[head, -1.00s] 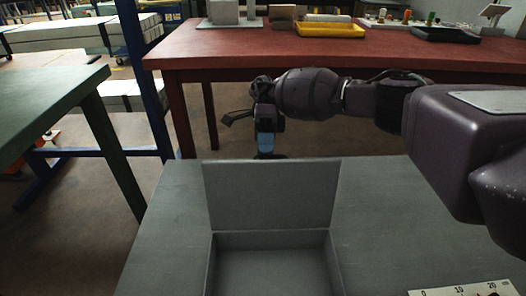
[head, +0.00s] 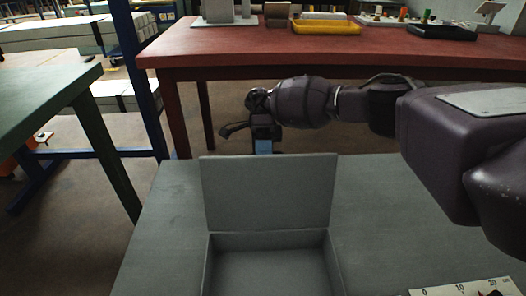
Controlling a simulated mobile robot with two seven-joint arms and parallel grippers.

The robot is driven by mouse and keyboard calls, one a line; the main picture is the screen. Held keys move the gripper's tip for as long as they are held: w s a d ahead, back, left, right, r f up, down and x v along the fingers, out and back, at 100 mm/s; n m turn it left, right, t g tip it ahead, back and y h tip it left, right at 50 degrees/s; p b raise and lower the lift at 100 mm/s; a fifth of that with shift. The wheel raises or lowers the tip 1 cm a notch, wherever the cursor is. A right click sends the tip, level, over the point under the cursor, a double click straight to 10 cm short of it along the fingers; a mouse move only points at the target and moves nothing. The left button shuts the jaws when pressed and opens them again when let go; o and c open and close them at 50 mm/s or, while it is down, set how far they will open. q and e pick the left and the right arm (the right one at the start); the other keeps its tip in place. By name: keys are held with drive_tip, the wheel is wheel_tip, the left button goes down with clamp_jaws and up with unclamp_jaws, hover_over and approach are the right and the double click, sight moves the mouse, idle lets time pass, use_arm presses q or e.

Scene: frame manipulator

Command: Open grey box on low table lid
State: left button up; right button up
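The grey box (head: 270,272) stands on the low grey table (head: 385,215) at the bottom middle of the head view. Its lid (head: 268,193) stands up, close to upright, along the box's far edge. The inside that shows is bare. My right arm comes in from the right, and its gripper (head: 263,146) points down just behind the lid's top edge. The lid hides the fingertips, so I cannot tell whether they are open or touch the lid. My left gripper is not in view.
A red table (head: 330,52) stands behind, with a yellow tray (head: 326,27) and a black tray (head: 443,32) on it. A green table (head: 45,95) is at the left, beside a blue post (head: 140,80). A ruler-marked plate (head: 465,289) lies at the low table's front right.

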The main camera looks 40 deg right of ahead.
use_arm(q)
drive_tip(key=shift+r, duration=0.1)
use_arm(e)
drive_tip(key=shift+w+r, duration=0.2)
drive_tip(key=shift+r, duration=0.2)
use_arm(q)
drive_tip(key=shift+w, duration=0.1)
use_arm(e)
drive_tip(key=shift+w+r, duration=0.1)
drive_tip(key=shift+r, duration=0.15)
use_arm(q)
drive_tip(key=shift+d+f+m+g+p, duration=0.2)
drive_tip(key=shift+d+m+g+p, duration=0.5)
drive_tip(key=shift+p, duration=1.45)
use_arm(e)
wheel_tip(320, 180, up, 20)
drive_tip(key=shift+f, duration=0.25)
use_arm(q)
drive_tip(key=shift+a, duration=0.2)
use_arm(e)
drive_tip(key=shift+d, duration=0.1)
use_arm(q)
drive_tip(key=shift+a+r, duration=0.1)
